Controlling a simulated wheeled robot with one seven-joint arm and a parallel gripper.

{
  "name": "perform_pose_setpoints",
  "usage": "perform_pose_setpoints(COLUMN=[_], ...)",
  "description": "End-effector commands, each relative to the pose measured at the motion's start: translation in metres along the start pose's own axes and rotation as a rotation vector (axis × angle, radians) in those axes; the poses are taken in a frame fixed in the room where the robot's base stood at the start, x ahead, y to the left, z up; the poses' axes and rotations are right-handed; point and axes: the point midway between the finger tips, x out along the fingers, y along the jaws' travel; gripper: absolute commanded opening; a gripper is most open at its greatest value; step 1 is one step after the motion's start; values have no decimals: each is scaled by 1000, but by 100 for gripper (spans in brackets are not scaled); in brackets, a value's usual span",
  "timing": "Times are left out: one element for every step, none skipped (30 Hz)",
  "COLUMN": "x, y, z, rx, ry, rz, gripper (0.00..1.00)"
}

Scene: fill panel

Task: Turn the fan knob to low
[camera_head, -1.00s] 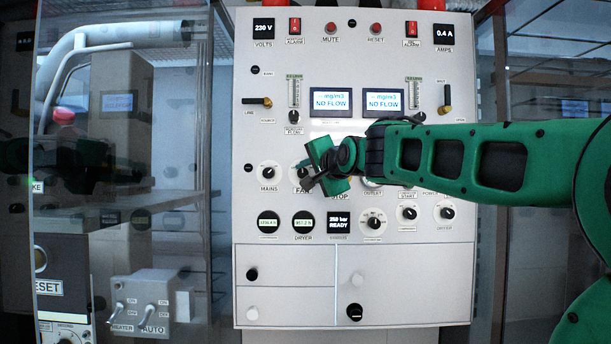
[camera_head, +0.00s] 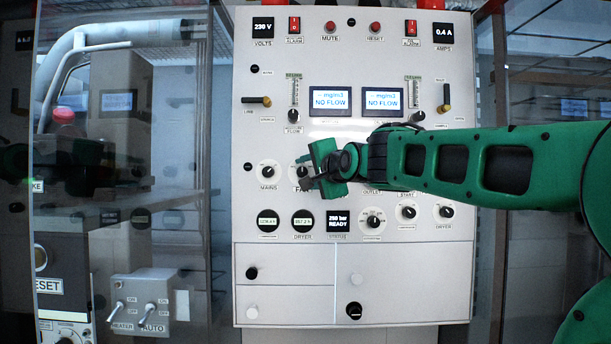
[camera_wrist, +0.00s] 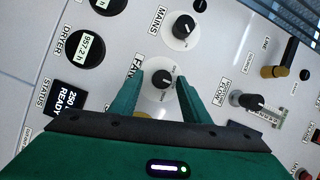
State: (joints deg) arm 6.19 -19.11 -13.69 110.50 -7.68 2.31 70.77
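The fan knob (camera_head: 302,172) is a black knob on a white dial on the panel, partly covered by my gripper in the head view. In the wrist view the fan knob (camera_wrist: 163,79) sits between and just beyond the fingertips of my gripper (camera_wrist: 158,80). The two green fingers stand apart on either side of the dial, with a gap to the knob. The FAN label (camera_wrist: 136,68) is partly hidden by one finger. In the head view my gripper (camera_head: 308,175) is in front of the panel at the fan knob. Contact with the knob cannot be made out.
The mains knob (camera_head: 268,173) is close by on the left. Round dryer gauges (camera_head: 303,221) and a status display (camera_head: 339,222) lie below. The flow knob (camera_wrist: 252,101) shows at the right in the wrist view. A glass pane (camera_head: 120,200) stands left of the panel.

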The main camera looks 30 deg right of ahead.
Motion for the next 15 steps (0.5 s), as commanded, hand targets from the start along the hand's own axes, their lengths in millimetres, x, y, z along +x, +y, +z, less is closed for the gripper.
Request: perform_pose_setpoints(x=[0,0,0,0,0,0,-1,-2,-4,-7,-10,-15,-19,-24,-30], y=[0,0,0,0,-1,-1,-1,-1,-1,-1,-1,-2,-2,-2,-2], z=[0,0,0,0,0,0,0,0,0,0,0,0,0,0,0], rx=[0,0,0,-1,-1,-1,-1,-1,0,0,0,0,0,0,0], ry=[0,0,0,0,0,0,0,0,-1,-1,-1,-1,0,0,-1], rz=[0,-1,-1,-1,-1,-2,-2,-2,-2,-2,-3,-4,-5,-5,-5], gripper=[43,43,43,43,43,43,43,43,43,43,43,43,43,43,43])
